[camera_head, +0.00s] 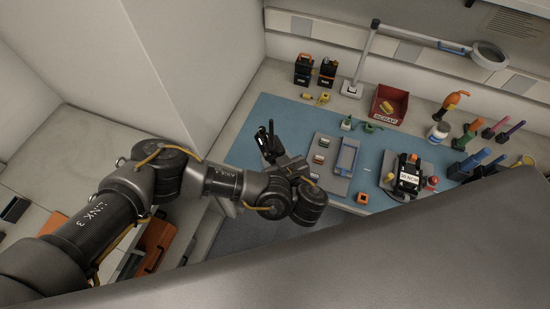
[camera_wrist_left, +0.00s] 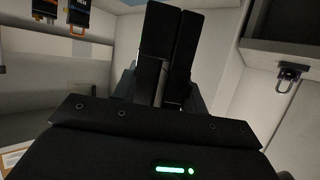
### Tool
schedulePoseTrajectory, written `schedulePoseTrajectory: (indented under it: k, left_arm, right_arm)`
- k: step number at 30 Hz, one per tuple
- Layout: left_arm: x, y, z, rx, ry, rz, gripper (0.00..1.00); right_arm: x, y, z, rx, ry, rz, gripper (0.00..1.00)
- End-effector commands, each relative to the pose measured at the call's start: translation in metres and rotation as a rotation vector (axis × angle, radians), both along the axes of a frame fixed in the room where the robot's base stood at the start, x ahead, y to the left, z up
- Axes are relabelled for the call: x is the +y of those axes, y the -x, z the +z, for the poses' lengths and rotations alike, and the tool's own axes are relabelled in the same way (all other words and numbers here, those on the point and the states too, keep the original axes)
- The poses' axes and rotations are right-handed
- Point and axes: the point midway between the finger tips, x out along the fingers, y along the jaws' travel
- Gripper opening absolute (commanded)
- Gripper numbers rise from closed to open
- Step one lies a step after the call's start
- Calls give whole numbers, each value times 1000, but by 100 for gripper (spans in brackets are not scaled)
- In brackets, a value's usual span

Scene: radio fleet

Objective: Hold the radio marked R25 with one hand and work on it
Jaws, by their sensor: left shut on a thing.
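My left gripper (camera_head: 269,140) is over the left part of the blue work mat, its dark fingers pointing away from me. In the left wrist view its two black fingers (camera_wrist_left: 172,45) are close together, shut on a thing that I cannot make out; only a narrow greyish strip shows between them. A dark device with a white label (camera_head: 408,178) stands on a grey pad at the right of the mat; its label is too small to read surely. I cannot pick out the R25 mark in either view. My right gripper is not in view.
Two black and orange units (camera_head: 303,70) stand at the back. A red scrap bin (camera_head: 389,105), a lamp (camera_head: 489,55) and several coloured-handle tools (camera_head: 494,128) line the bench. A grey tray (camera_head: 333,165) lies on the blue mat (camera_head: 262,113). The mat's left end is clear.

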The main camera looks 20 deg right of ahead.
Motion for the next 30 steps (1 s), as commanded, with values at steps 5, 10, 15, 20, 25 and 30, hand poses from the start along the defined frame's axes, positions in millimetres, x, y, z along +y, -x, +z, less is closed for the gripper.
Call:
schedulePoseTrajectory:
  k: [5, 10, 15, 20, 25, 30]
  left_arm:
    - [-3, -12, -2, -2, 0, 1, 2]
    - [-6, -22, -2, -1, 0, 0, 2]
    - [-9, -32, -1, -2, 1, 0, 2]
    - [-12, -42, -2, -2, 1, 0, 2]
    - [-15, -52, -2, -2, 0, 0, 2]
    - [-17, -62, -2, -2, 0, 0, 2]
  right_arm:
    - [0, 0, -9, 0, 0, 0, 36]
    - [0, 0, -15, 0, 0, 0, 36]
    - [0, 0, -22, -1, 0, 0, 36]
    - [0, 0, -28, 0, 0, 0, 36]
    - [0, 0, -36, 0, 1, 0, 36]
    - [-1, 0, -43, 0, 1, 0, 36]
